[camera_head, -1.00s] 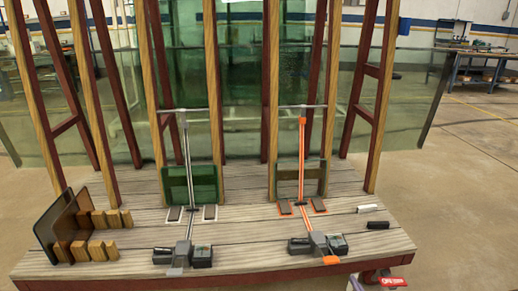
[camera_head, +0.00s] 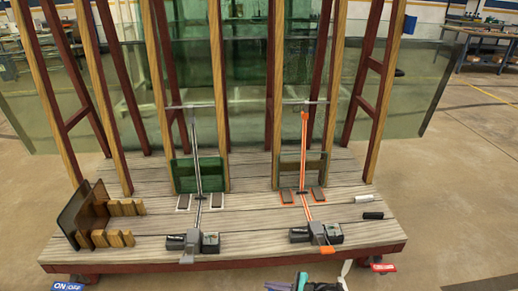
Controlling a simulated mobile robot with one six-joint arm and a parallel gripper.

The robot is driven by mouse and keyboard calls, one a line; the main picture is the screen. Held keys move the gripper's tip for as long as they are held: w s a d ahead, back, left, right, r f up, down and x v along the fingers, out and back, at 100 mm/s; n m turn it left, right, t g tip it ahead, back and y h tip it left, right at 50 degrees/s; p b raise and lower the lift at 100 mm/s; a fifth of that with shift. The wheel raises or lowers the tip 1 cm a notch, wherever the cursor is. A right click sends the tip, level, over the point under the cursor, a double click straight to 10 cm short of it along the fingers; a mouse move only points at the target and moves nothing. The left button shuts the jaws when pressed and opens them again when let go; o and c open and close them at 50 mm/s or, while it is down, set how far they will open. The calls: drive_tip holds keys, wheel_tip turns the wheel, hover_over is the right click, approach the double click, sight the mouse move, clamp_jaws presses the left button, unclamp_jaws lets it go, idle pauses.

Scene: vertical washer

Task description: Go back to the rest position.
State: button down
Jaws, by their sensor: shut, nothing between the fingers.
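My gripper (camera_head: 305,284) shows only in part at the bottom edge of the picture, right of the middle. It is a dark and teal shape with pale parts, cut off by the frame. It is shut and nothing shows held in it. It is in front of the wooden platform (camera_head: 130,234) and apart from the tools on it. The rest of my arm is hidden below the frame.
A grey-handled tool (camera_head: 197,160) and an orange-handled tool (camera_head: 304,150) lean on the rack. Glass panes (camera_head: 245,85) stand behind. Dark plates with wooden blocks (camera_head: 120,207) are at left. Open floor (camera_head: 450,190) lies to the right.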

drive_tip(key=s+a+r+n+g+h+p, duration=0.25)
drive_tip(key=s+n+g, duration=0.2)
drive_tip(key=s, duration=0.55)
drive_tip(key=s+a+r+n+g+h+p, duration=0.1)
drive_tip(key=s+r+n+g+h+p, duration=0.25)
drive_tip(key=s, duration=0.75)
drive_tip(key=s+d+n+g+h, duration=0.1)
drive_tip(key=s+d+n+h, duration=0.3)
drive_tip(key=d, duration=0.3)
drive_tip(key=s+d+n+g+h, duration=0.1)
drive_tip(key=s+d+n+h, duration=0.3)
drive_tip(key=d+n, duration=0.2)
drive_tip(key=shift+d+f+p, duration=0.3)
drive_tip(key=shift+d+f, duration=0.1)
drive_tip(key=shift+d, duration=0.7)
